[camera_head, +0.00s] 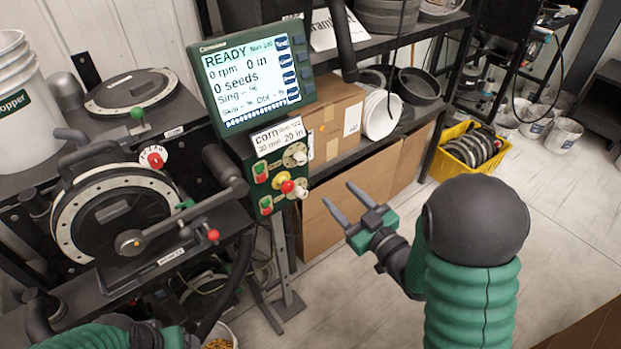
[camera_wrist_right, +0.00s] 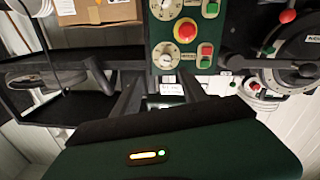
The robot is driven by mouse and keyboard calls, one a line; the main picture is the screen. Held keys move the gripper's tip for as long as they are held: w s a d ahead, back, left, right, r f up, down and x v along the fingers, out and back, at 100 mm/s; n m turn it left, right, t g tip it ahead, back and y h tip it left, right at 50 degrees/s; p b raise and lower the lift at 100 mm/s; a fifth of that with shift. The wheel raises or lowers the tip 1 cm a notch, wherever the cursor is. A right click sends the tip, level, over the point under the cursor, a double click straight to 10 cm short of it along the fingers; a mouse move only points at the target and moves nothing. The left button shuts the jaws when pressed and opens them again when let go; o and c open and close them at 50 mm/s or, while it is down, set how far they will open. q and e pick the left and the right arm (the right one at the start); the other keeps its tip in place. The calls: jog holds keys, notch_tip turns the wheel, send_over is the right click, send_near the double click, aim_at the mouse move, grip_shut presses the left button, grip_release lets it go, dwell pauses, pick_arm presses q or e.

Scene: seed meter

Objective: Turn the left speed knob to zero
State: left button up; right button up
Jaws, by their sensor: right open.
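The control panel (camera_head: 276,172) stands below the monitor. It carries two pale round knobs on its right side, an upper knob (camera_head: 298,155) and a lower knob (camera_head: 301,191). Both also show in the right wrist view, one knob (camera_wrist_right: 165,55) above my fingers and another knob (camera_wrist_right: 165,8) at the top edge. I cannot tell which is the left speed knob, nor read the dial settings. My right gripper (camera_head: 340,196) is open and empty, right of the panel and apart from it. My left gripper is out of view; only a green sleeve of my left arm shows at the bottom left.
A red-and-yellow stop button (camera_head: 287,186) sits between the knobs and the green-and-red switches. The monitor (camera_head: 250,80) reads READY, 0 rpm. The seed meter (camera_head: 115,215) with its crank lies left. A shelf with cardboard boxes (camera_head: 335,120) stands behind. A yellow crate (camera_head: 455,155) is on the floor.

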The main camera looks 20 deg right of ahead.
jog(key=w+a, duration=0.1)
jog(key=p, duration=0.1)
send_near(303, 163)
jog(key=a, duration=0.1)
jog(key=x, duration=0.5)
jog(key=d+p+x, duration=0.1)
jog(key=x, duration=0.2)
jog(key=shift+w+r, duration=0.1)
jog(key=shift+r, duration=0.05)
jog(key=shift+w+d, duration=0.15)
jog(key=shift+w, duration=0.3)
jog(key=shift+a, duration=0.55)
jog(key=c, duration=0.4)
jog(key=shift+c, duration=0.8)
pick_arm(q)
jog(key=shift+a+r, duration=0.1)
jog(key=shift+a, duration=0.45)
pick_arm(e)
jog(key=shift+d, duration=0.25)
grip_shut()
